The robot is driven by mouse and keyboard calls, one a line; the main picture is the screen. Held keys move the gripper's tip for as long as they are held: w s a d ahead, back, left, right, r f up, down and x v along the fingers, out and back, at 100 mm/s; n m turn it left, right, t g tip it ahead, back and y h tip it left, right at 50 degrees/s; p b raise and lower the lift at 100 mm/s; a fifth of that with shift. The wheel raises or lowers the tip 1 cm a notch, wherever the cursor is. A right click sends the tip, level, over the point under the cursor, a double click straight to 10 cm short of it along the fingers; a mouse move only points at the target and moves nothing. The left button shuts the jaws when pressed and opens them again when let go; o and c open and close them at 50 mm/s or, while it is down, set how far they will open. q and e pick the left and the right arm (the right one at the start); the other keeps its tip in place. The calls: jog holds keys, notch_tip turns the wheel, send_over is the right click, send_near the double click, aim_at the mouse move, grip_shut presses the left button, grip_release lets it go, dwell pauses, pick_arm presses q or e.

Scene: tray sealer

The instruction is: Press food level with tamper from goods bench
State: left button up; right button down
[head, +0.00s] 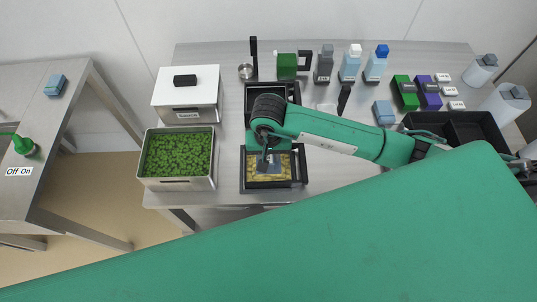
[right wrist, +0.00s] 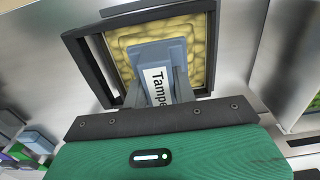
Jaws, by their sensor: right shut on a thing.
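My right gripper (head: 267,152) reaches down over the dark-framed tray (head: 304,172) at the bench's front edge. In the right wrist view, the gripper (right wrist: 157,84) is shut on the grey-blue tamper (right wrist: 150,50), which bears a label reading "Tampe…". The tamper also shows in the head view (head: 269,165). Its flat plate is over the yellow lumpy food (right wrist: 201,42) in the tray, inside the frame. I cannot tell whether the plate touches the food. The food shows around the plate's edges in the head view (head: 258,180). My left gripper is not in view.
A steel pan of green food (head: 180,153) stands left of the tray, with a white lidded box (head: 186,95) behind it. Bottles (head: 350,65), a blue block (head: 384,112) and a black bin (head: 475,130) stand to the right. A side table (head: 50,150) is far left.

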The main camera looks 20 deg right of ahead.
dwell(0.3)
jog(key=shift+f+b, duration=0.45)
jog(key=shift+b, duration=0.05)
jog(key=shift+s+f+b, duration=0.15)
jog(key=shift+b, duration=0.2)
dwell(2.0)
notch_tip(320, 180, up, 2)
jog(key=shift+r+p, duration=0.1)
jog(key=shift+p, duration=0.45)
jog(key=shift+r+p, duration=1.05)
jog(key=shift+r, duration=1.75)
jog(key=shift+w, duration=0.2)
